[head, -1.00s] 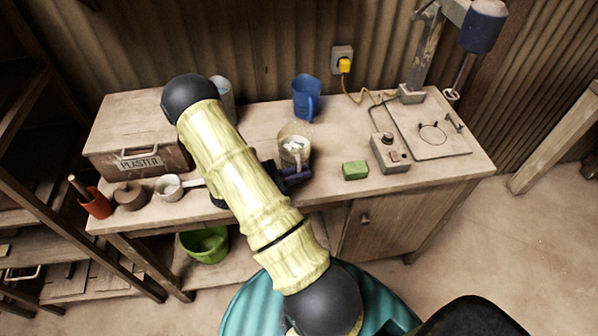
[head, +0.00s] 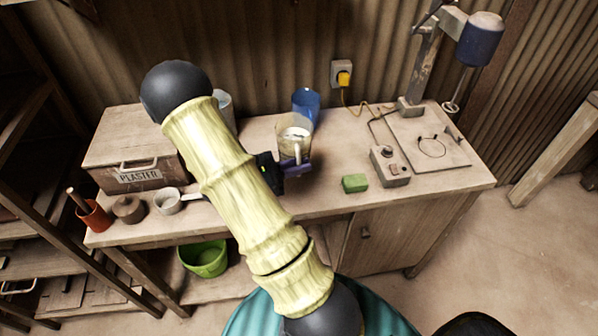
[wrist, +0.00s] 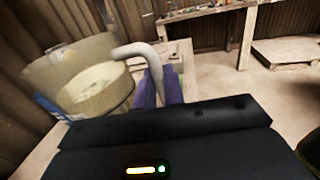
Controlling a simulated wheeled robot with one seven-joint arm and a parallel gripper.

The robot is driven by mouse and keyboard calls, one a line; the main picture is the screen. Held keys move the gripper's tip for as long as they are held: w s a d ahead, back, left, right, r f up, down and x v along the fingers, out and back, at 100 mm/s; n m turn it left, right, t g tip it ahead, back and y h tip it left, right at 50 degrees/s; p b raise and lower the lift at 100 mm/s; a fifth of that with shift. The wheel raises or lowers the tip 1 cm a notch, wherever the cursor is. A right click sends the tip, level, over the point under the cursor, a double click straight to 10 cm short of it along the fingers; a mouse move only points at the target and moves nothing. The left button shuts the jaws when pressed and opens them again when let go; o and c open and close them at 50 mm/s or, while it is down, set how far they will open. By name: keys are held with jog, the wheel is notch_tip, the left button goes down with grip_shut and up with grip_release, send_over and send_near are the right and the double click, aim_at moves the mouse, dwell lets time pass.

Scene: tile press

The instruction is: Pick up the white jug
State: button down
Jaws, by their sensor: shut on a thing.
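A pale, see-through jug (head: 293,130) with a whitish handle and white contents is over the back of the bench, in front of the blue jug. It also shows upright or nearly so at the left of the wrist view (wrist: 80,85). My gripper (head: 296,168) is shut on its handle (wrist: 143,58), with the purple fingers around the handle's lower part. Whether the jug's base touches the bench is hard to tell. A pale grey-white vessel (head: 223,103) stands farther left, partly hidden behind my arm.
A blue jug (head: 306,101) stands close behind the held jug. The plaster box (head: 137,150), a small pan (head: 167,201) and a red pot (head: 95,216) are at left. A green block (head: 355,183), control box (head: 389,166) and press (head: 480,45) are at right. Bench front centre is clear.

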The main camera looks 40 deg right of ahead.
jog(key=shift+r, duration=0.65)
dwell(0.3)
